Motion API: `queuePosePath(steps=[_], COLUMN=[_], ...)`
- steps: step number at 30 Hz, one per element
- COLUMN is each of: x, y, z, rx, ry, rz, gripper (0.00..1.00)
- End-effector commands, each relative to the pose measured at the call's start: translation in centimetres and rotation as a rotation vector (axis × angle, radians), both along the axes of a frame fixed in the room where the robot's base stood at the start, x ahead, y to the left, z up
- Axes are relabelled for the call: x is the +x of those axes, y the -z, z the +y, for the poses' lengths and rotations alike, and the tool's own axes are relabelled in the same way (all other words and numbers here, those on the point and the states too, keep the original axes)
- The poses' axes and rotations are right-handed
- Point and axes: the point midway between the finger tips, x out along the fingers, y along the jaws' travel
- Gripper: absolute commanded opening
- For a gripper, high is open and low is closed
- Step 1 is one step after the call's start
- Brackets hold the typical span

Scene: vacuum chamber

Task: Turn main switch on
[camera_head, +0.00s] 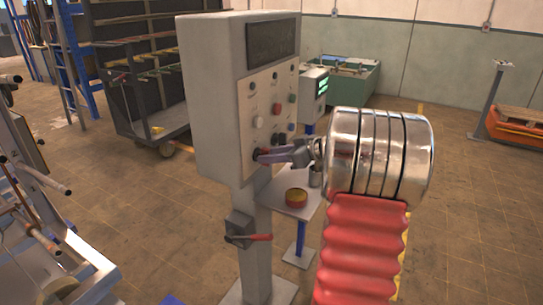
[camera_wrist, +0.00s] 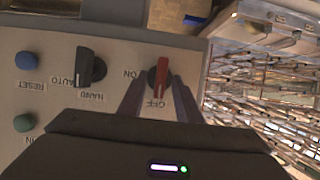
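A grey control cabinet (camera_head: 222,100) stands on a post, its panel facing right. A red-handled rotary switch (camera_wrist: 161,78) shows near the middle of the upside-down wrist view. Labels ON and OFF sit beside it; its handle is upright in the picture, one end towards OFF. My gripper (camera_head: 264,154) is at the panel's lower left corner, in front of this switch. In the wrist view my gripper's fingers (camera_wrist: 160,92) stand on both sides of the red handle, open, with gaps visible. Whether the fingertips touch the panel cannot be told.
A black HAND/AUTO selector (camera_wrist: 90,68), a blue RESET button (camera_wrist: 27,61) and a green button (camera_wrist: 25,122) are on the same panel. A small table (camera_head: 299,210) holding a red-yellow round object stands below my gripper.

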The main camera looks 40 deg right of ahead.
Motion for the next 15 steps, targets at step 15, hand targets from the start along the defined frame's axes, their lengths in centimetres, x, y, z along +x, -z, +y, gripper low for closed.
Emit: queuePosePath(steps=[15], x=[0.01], y=[0.00], z=[0.01], rx=[0.000], ry=[0.000], rz=[0.000], gripper=[0.00])
